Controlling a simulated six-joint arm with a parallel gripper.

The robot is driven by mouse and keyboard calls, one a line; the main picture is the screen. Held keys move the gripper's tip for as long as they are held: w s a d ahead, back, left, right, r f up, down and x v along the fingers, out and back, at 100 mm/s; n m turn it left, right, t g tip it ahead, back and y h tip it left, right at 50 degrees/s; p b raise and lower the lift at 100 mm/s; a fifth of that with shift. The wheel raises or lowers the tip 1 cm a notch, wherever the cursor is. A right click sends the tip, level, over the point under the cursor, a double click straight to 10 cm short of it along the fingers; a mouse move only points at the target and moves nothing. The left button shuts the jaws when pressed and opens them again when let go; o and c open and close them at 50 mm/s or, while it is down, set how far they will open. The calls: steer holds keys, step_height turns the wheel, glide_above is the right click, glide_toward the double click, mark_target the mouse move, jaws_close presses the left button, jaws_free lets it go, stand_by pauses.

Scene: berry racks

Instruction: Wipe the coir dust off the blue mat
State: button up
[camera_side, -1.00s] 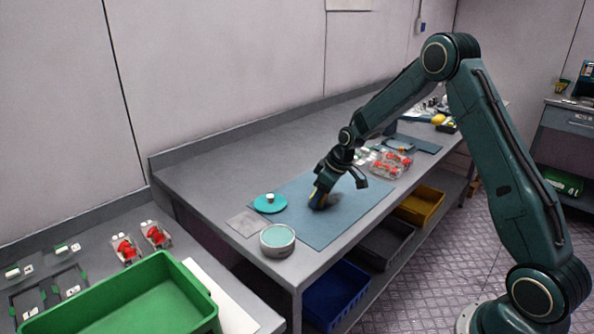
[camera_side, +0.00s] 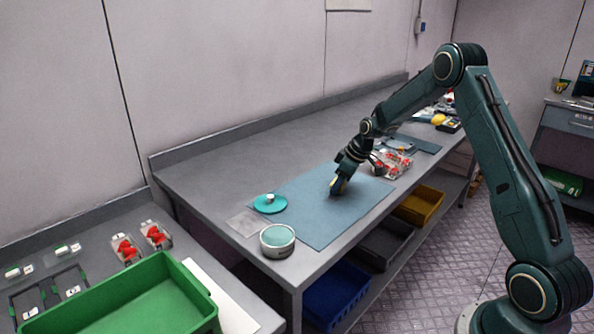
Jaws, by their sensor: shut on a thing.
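The blue mat (camera_side: 322,229) lies flat on the grey bench. My gripper (camera_side: 339,188) points down over the right part of the mat, low at its surface. I cannot make out coir dust on the visible part of the mat.
A round tub (camera_side: 277,241) stands at the bench's front edge. Clear punnets of red berries (camera_side: 394,164) stand just behind the gripper. A green crate (camera_side: 125,300) is at front left.

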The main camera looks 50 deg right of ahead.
mark_target(312, 208)
steer(key=shift+s+a, duration=0.25)
steer(key=shift+a, duration=0.25)
steer(key=shift+s+a, duration=0.25)
steer(key=shift+a, duration=5.05)
steer(key=shift+d, duration=5.75)
steer(key=shift+r, duration=4.1)
